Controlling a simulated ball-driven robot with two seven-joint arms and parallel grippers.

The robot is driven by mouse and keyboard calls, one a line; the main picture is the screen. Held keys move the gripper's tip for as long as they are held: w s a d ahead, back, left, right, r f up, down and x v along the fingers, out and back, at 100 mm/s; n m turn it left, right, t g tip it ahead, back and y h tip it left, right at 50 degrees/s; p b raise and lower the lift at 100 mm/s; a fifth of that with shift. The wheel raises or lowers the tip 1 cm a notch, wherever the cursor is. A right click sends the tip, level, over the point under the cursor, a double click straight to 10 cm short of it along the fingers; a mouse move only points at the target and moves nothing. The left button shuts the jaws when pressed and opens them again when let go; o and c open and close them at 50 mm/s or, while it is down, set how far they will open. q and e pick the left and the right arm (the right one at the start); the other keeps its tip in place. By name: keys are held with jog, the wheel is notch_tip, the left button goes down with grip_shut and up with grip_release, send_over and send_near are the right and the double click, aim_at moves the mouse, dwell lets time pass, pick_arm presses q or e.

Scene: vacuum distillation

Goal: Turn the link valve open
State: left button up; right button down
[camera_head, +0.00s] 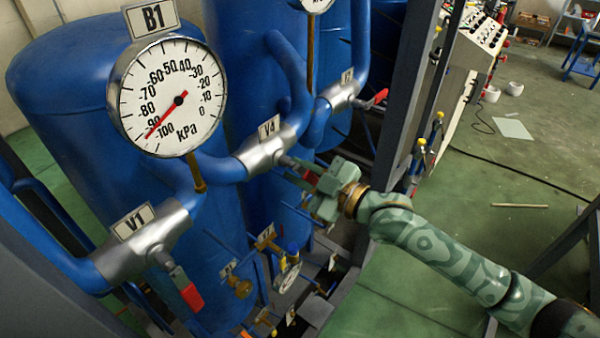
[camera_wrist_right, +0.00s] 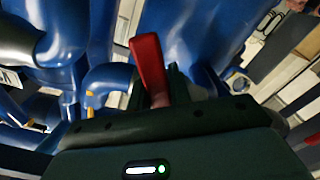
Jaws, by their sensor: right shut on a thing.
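The silver valve labelled V4 (camera_head: 268,150) sits on the blue pipe that joins the B1 tank to the tank behind it; I take it as the link valve. Its red handle (camera_head: 309,177) is partly hidden by my right gripper (camera_head: 318,182). In the right wrist view the red handle (camera_wrist_right: 148,68) stands up between the fingers of my right gripper (camera_wrist_right: 158,92), which is shut on it. My left gripper is not in view.
The round gauge B1 (camera_head: 172,97) stands in the left foreground, reading near -90 kPa. Valve V1 (camera_head: 143,243) with a red handle is at lower left. Another red-handled valve (camera_head: 345,94) is farther back. A dark upright post (camera_head: 400,90) stands beside my right arm.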

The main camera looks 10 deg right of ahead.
jog(key=c, duration=1.3)
grip_release()
jog(key=shift+b+v, duration=1.35)
jog(key=shift+v, duration=6.8)
jog(key=shift+r, duration=0.1)
